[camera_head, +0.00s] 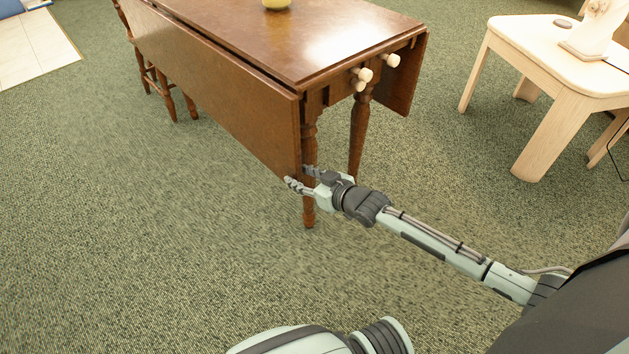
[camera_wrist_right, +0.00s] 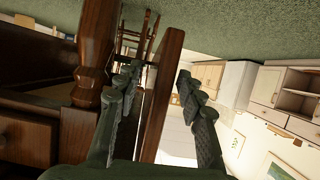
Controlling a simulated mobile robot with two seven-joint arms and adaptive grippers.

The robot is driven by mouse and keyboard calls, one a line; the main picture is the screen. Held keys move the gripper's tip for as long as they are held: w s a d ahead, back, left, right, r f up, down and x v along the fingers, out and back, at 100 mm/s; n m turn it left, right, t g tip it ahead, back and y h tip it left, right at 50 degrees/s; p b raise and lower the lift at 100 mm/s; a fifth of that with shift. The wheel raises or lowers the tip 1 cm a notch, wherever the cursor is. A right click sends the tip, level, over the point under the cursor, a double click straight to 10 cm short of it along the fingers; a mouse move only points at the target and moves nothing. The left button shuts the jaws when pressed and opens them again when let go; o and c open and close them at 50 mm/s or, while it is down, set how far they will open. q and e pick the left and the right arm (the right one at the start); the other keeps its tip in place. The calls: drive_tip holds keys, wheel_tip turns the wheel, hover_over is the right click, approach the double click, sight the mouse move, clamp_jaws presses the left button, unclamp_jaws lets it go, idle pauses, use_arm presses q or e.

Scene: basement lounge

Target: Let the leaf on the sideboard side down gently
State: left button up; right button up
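A brown wooden drop-leaf table stands at the top of the head view, its tabletop (camera_head: 320,40) level. The leaf (camera_head: 220,95) on its left side hangs down, upright or nearly so. My right gripper (camera_head: 298,177) is at the leaf's lower near corner. In the right wrist view the leaf (camera_wrist_right: 158,105) shows edge-on between the two dark fingers of this gripper (camera_wrist_right: 160,75). The fingers stand apart, one on each side, with a clear gap on the right; contact on the left is unclear. My left gripper is out of view.
A turned table leg (camera_head: 309,150) is just beside my right gripper. Pale pull knobs (camera_head: 362,75) are on the table's end, and the other leaf (camera_head: 406,80) hangs at the right. A chair (camera_head: 160,80) is beyond. A pale table (camera_head: 560,65) stands right. Green carpet at left is clear.

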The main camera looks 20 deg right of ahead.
drive_tip(key=v, duration=0.6)
drive_tip(key=shift+s+d, duration=0.2)
drive_tip(key=shift+r, duration=0.15)
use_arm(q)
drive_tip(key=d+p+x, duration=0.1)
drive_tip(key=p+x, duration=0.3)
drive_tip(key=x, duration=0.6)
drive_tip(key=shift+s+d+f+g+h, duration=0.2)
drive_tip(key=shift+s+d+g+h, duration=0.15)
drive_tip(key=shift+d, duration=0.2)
use_arm(e)
drive_tip(key=s+d+f+m+g+h, duration=0.1)
drive_tip(key=s+g, duration=0.4)
drive_tip(key=s, duration=0.6)
drive_tip(key=s+d+f+m+g+h, duration=0.1)
drive_tip(key=s+f+g+h, duration=0.3)
drive_tip(key=s, duration=0.8)
drive_tip(key=shift+d+f+g, duration=0.4)
drive_tip(key=shift+d+f, duration=0.15)
drive_tip(key=shift+f, duration=0.4)
